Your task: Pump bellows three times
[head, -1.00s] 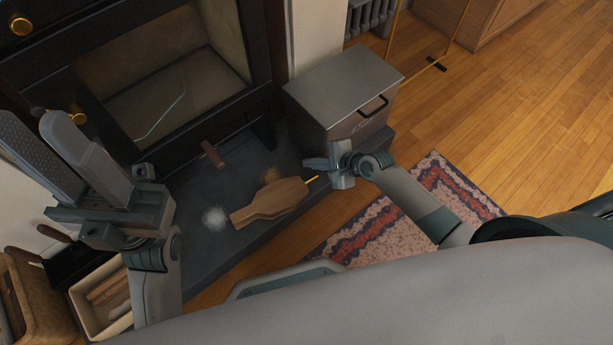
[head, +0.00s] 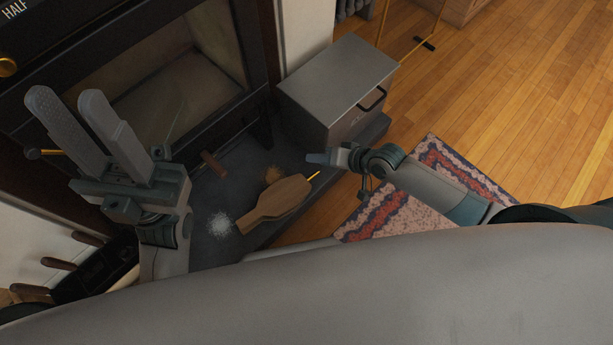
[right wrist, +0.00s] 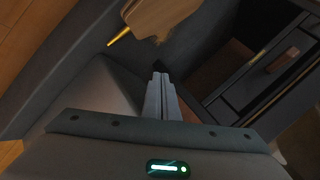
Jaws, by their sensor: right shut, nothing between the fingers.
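The wooden bellows (head: 280,197) lie on the dark hearth slab (head: 215,255), with a thin gold nozzle pointing right towards the metal box. In the right wrist view the bellows (right wrist: 165,18) show at the top, cut off by the edge, beyond my fingertips. My right gripper (head: 318,158) is shut and empty, just beyond the nozzle tip and apart from it; its closed fingers (right wrist: 158,78) also show in the right wrist view. My left gripper (head: 67,94) is open and empty, with its fingers raised in front of the stove, left of the bellows.
A black stove (head: 190,85) with a glass front stands behind the hearth. A grey metal box (head: 335,80) stands behind my right gripper. A patterned rug (head: 400,215) and clear wooden floor lie right.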

